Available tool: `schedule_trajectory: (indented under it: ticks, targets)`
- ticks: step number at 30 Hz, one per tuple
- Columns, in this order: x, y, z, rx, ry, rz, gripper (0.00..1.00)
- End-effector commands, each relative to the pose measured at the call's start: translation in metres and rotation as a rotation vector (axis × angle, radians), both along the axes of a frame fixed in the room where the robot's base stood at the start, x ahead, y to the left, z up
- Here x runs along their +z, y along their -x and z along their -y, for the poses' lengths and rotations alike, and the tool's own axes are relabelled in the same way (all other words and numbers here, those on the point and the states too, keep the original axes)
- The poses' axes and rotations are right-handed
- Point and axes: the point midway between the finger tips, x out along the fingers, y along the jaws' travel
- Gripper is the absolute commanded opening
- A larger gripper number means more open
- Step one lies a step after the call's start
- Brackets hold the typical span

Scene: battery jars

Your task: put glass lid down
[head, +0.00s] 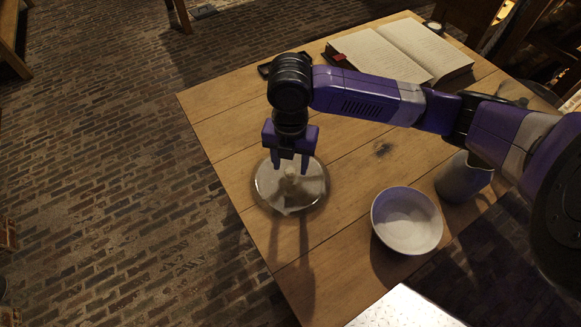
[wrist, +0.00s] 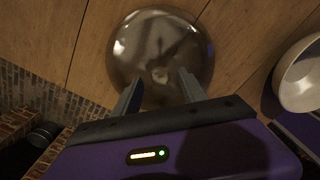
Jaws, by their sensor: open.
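The glass lid (head: 274,196) is a round, shiny disc with a small pale knob in the middle, lying flat near the left edge of the wooden table (head: 235,150). In the wrist view the lid (wrist: 160,38) is a glossy brown circle on the boards. My gripper (head: 290,168) is open, pointing down over the lid's middle. Its two fingertips also show in the wrist view (wrist: 160,80), spread on either side of the knob with gaps. I cannot tell whether anything lies under the lid.
A white bowl (head: 407,218) stands right of the lid, with a grey jug (head: 463,178) beyond it. An open book (head: 400,50) and a dark flat object (head: 270,68) lie at the back. The table's left edge is close to the lid. Bare boards lie between lid and book.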

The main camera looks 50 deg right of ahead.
Motion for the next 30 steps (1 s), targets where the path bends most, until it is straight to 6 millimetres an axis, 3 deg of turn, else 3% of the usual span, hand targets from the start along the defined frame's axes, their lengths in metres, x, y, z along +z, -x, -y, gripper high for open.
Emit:
schedule_trajectory:
  ticks: [6, 12, 22, 26, 30]
  targets:
    - [0.047, -0.001, 0.0, 0.002, 0.002, 0.003, 0.5]
    - [0.077, -0.001, 0.0, 0.001, 0.001, 0.002, 0.5]
    - [0.089, -0.002, -0.003, -0.001, -0.007, 0.008, 0.5]
    - [0.09, -0.024, -0.039, -0.017, -0.093, 0.087, 0.5]
    - [0.106, -0.068, -0.118, -0.085, -0.309, 0.256, 0.5]
